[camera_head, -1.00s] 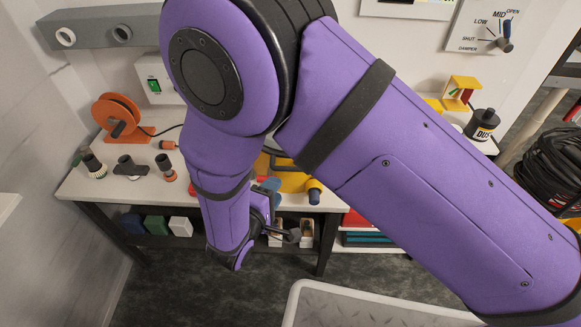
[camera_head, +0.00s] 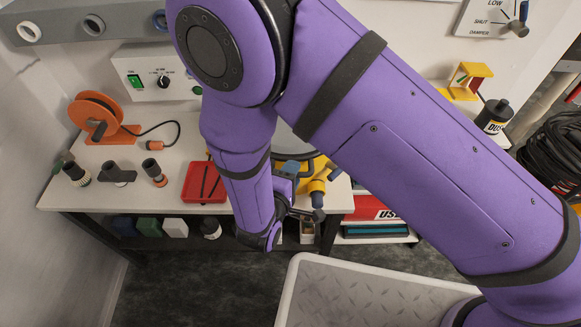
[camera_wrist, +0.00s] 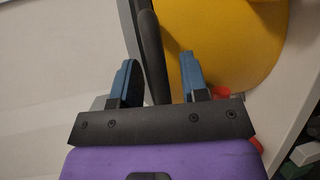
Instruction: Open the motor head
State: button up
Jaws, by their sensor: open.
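The motor head is mostly hidden behind my arm in the head view. A yellow body (camera_head: 318,184) with a blue-tipped side port shows beside my wrist, with part of a grey rim (camera_head: 297,143) above it. In the wrist view a large yellow rounded surface (camera_wrist: 232,45) fills the upper right. A dark bar (camera_wrist: 152,50), seemingly a handle or latch, runs between the blue fingertips of my gripper (camera_wrist: 157,70). My gripper is open, with the bar between its fingers. I cannot tell whether either finger touches it. In the head view my gripper (camera_head: 288,170) is at the yellow body.
A red tray (camera_head: 204,182), several dark fittings (camera_head: 117,173) and an orange reel (camera_head: 98,118) stand left on the bench. A control box (camera_head: 150,75) is behind. A black bottle (camera_head: 493,117) and yellow bracket (camera_head: 466,80) are right. A pale-rimmed platform (camera_head: 290,285) is in front.

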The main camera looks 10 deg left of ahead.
grip_shut()
